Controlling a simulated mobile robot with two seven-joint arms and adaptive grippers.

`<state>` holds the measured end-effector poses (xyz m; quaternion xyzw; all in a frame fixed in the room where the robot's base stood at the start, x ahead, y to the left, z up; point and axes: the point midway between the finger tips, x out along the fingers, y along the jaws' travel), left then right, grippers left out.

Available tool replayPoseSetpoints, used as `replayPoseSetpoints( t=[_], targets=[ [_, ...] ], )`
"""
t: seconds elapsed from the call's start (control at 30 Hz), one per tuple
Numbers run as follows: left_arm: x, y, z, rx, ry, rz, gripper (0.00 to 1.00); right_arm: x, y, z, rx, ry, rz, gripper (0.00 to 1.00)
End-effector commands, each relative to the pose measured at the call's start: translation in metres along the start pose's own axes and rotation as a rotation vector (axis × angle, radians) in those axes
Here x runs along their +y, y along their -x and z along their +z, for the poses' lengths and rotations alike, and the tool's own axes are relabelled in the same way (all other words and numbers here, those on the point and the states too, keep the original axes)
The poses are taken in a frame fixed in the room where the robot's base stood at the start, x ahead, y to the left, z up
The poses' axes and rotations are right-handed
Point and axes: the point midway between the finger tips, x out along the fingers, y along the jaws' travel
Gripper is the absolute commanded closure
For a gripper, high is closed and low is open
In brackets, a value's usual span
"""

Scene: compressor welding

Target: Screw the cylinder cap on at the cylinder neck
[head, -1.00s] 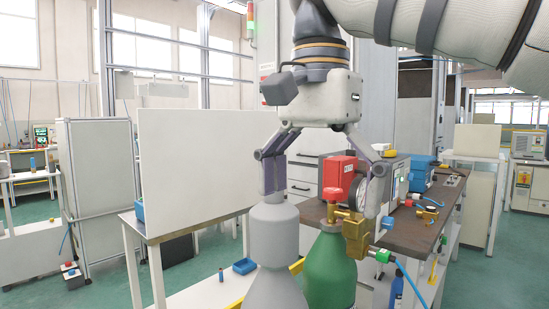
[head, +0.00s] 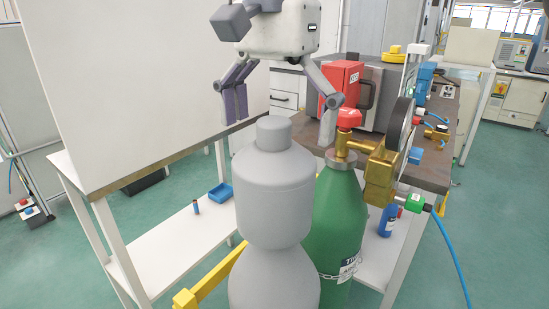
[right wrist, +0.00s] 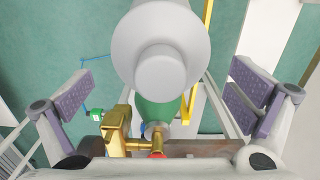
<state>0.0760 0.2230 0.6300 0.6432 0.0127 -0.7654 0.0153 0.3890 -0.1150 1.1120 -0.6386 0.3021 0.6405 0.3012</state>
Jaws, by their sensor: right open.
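A grey cap (head: 272,195) with a narrower round knob sits upright on the grey cylinder (head: 275,285). A narrow waist marks where they meet, and the neck itself is hidden. In the right wrist view, the cap (right wrist: 162,62) is seen from above, lying between the sides of the spread fingers but nearer the picture's top. My right gripper (head: 284,115) is open and empty, its fingers left and right of the knob at about its height in the head view, with visible gaps. It also shows in the right wrist view (right wrist: 160,98). My left gripper is not in view.
A green cylinder (head: 338,215) with a brass regulator (head: 380,170) and red knob stands close on the right. A blue hose (head: 452,255) hangs from the regulator.

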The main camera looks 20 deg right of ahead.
Motion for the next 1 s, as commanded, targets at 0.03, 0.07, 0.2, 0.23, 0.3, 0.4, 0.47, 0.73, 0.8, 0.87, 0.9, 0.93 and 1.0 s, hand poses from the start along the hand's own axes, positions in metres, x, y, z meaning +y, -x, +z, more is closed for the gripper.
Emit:
replayPoseSetpoints(
  t=[0.03, 0.07, 0.2, 0.23, 0.3, 0.4, 0.47, 0.73, 0.8, 0.87, 0.9, 0.93, 1.0],
  targets=[
    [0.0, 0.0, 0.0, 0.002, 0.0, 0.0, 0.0, 0.001, -0.012, 0.0, 0.001, 0.001, 0.003, 0.0],
    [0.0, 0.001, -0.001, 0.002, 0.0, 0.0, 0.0, 0.001, -0.019, 0.0, 0.001, 0.001, 0.002, 0.0],
    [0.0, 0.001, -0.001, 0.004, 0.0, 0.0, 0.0, 0.001, -0.048, 0.0, 0.0, 0.0, 0.001, 0.0],
    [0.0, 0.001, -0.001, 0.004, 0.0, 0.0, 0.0, 0.001, -0.052, 0.0, 0.0, 0.0, 0.001, 0.0],
    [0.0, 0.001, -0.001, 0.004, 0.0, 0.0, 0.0, 0.0, -0.061, 0.0, 0.001, 0.0, 0.0, 0.0],
    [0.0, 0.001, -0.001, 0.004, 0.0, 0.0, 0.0, 0.0, -0.068, 0.0, 0.001, -0.001, -0.001, 0.0],
    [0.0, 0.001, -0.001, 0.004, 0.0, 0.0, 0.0, 0.0, -0.069, 0.0, 0.001, 0.0, -0.002, 0.0],
    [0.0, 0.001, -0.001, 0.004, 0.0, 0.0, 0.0, 0.0, -0.069, 0.0, 0.001, -0.001, -0.002, 0.14],
    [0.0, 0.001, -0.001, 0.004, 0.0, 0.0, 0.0, 0.0, -0.069, 0.0, 0.001, -0.001, -0.002, 0.29],
    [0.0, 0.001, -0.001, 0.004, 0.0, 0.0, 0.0, 0.0, -0.069, 0.0, 0.001, -0.001, -0.001, 0.43],
    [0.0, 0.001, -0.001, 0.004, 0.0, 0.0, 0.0, 0.0, -0.069, 0.0, 0.001, -0.001, -0.001, 0.52],
    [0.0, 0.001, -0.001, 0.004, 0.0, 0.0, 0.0, 0.0, -0.069, 0.0, 0.001, -0.001, -0.002, 0.15],
    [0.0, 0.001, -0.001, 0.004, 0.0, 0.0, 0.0, 0.0, -0.069, 0.0, 0.001, -0.001, -0.002, 0.31]
  ],
)
